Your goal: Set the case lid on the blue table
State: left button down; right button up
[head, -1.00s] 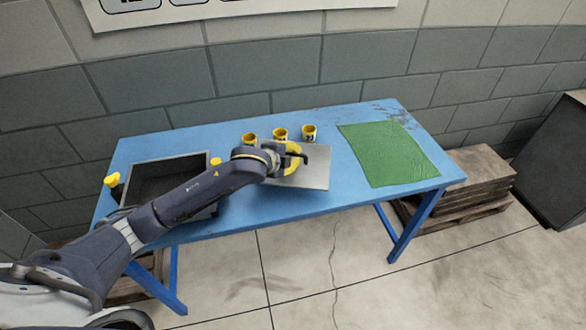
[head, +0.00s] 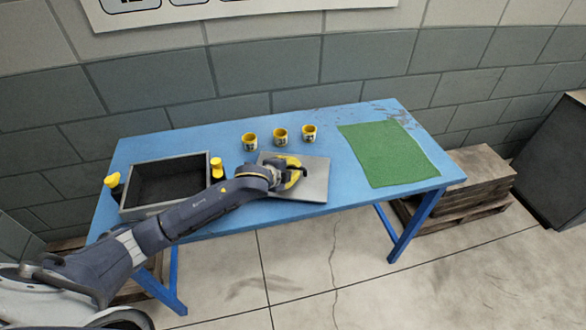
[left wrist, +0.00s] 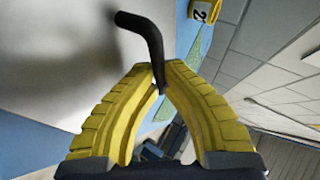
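The case lid (head: 312,187) is a flat grey plate with a black bent handle (left wrist: 150,40). In the head view it lies level over the front middle of the blue table (head: 350,194), right of the open grey case (head: 138,212). I cannot tell whether it touches the tabletop or is just above it. My left gripper (head: 297,175) is above the lid. In the left wrist view its yellow fingers (left wrist: 159,74) are closed around the handle, with the lid's grey face beyond. My right gripper is not in view.
Three yellow cups (head: 280,136) stand in a row behind the lid. A green mat (head: 388,155) covers the table's right part. Blue tabletop is bare between lid and mat.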

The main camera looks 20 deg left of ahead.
pick_arm(q)
jog(key=c, duration=2)
grip_release()
jog(key=shift+f, duration=0.1)
jog(key=o, duration=0.5)
jog(key=shift+c, duration=0.2)
jog(key=v, duration=1.2)
